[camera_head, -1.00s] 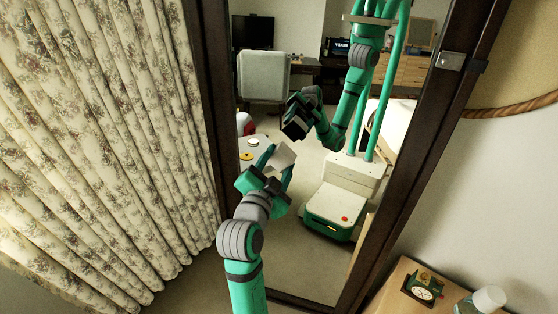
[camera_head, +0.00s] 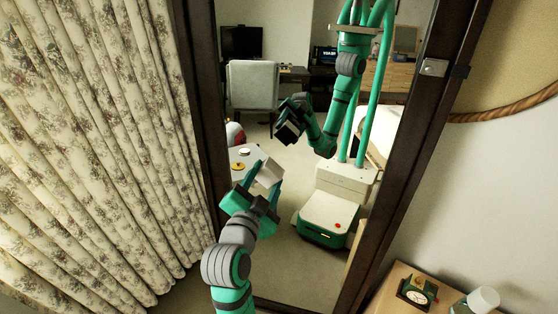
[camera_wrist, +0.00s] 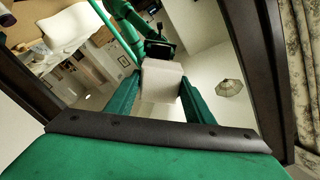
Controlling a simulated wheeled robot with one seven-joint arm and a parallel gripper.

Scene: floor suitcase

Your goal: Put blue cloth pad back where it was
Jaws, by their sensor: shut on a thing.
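My gripper (camera_head: 262,186) is shut on a small pale, whitish block-like thing (camera_head: 270,171). It is held up in front of a tall mirror. In the wrist view the pale thing (camera_wrist: 161,80) sits between the two green fingers, its near face plain and light grey. I cannot make out a blue cloth pad in either view; the held thing looks white, not blue.
The dark-framed mirror (camera_head: 435,120) stands right ahead and reflects my body, a chair, a desk and a bed. A floral curtain (camera_head: 90,150) fills the left. At lower right a wooden stand (camera_head: 385,290) holds a small clock (camera_head: 416,293) and a bottle (camera_head: 482,300).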

